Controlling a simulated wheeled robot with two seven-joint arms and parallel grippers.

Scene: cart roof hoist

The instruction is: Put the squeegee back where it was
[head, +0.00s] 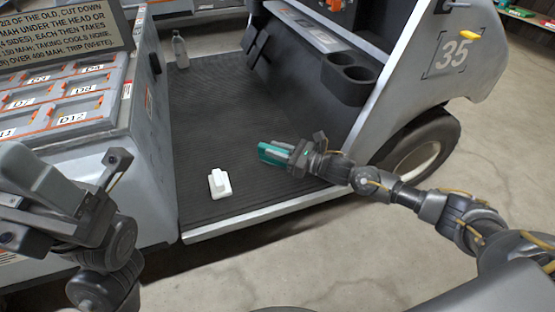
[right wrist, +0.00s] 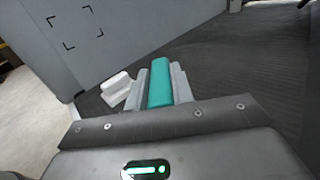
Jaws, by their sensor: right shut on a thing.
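A teal bar (head: 272,154), which I take to be the squeegee, is held in my right gripper (head: 288,156). The gripper is shut on it over the cart's dark ribbed floor. In the right wrist view the teal bar (right wrist: 160,84) lies lengthwise between the two grey fingers. Much of its shape is hidden by the fingers. My left gripper (head: 75,185) is at the left edge, near the drawer unit; its fingers are not clear enough to tell their state.
A white block-like object (head: 220,184) sits on the cart floor (head: 215,120) near its front edge; it also shows in the right wrist view (right wrist: 116,90). A clear bottle (head: 180,50) stands at the back. A cup holder (head: 349,78) and a wheel (head: 420,155) are right.

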